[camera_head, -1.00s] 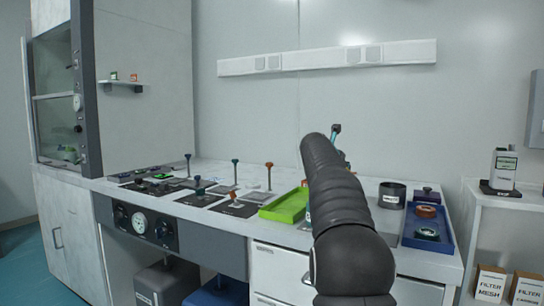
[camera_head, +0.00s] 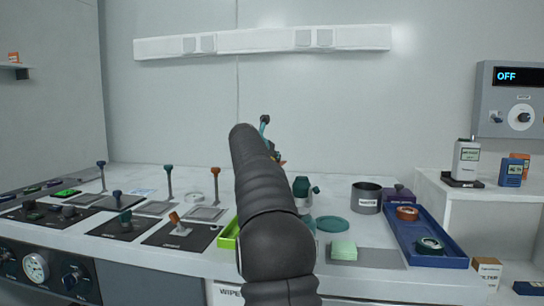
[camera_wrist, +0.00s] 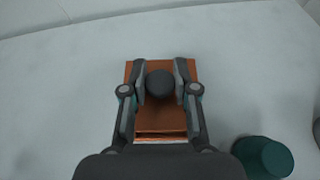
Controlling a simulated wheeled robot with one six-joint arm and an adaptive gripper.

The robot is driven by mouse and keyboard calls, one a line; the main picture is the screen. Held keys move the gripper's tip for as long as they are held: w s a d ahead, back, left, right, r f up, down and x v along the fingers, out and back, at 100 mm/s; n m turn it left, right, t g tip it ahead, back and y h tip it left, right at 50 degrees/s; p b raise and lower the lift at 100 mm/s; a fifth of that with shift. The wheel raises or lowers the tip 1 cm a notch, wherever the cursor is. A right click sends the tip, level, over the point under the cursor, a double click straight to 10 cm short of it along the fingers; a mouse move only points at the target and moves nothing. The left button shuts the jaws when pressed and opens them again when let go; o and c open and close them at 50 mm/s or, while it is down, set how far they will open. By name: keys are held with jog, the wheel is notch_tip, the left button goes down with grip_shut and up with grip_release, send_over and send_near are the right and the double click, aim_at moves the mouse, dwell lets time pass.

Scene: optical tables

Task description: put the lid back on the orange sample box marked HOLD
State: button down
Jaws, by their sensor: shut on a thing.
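My gripper (camera_wrist: 160,88) is shut on the dark round knob (camera_wrist: 160,84) of a flat, square orange lid (camera_wrist: 145,122) in the wrist view. Pale surface lies around the lid, and its height above that surface is hard to judge. In the head view, my arm hides most of the gripper; a bit of the orange lid (camera_head: 282,161) shows at its right. No HOLD marking is readable. A small orange object (camera_head: 14,57) sits on the wall shelf at far left, and another (camera_head: 519,160) stands at far right; I cannot tell whether either is the sample box.
A green bottle (camera_head: 302,188) stands just right of my arm; a dark green object (camera_wrist: 264,157) is at lower right in the wrist view. A teal disc (camera_head: 333,224), grey pot (camera_head: 366,197) and blue tray (camera_head: 440,259) are farther right. Posts and plates crowd the left.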

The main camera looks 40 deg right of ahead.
jog(key=shift+f, duration=0.1)
jog(key=shift+w+a+f+b, duration=0.15)
jog(key=shift+f+b, duration=0.5)
jog(key=shift+b, duration=0.25)
notch_tip(320, 180, down, 3)
jog(key=b, duration=0.3)
jog(key=shift+r+b, duration=0.1)
jog(key=shift+b, duration=0.2)
jog(key=shift+f+b, duration=0.4)
jog(key=shift+f, duration=0.6)
jog(key=shift+p, duration=0.65)
jog(key=shift+f+p, duration=0.15)
jog(key=shift+p, duration=0.45)
dwell(1.4)
jog(key=shift+c, duration=1.6)
grip_release()
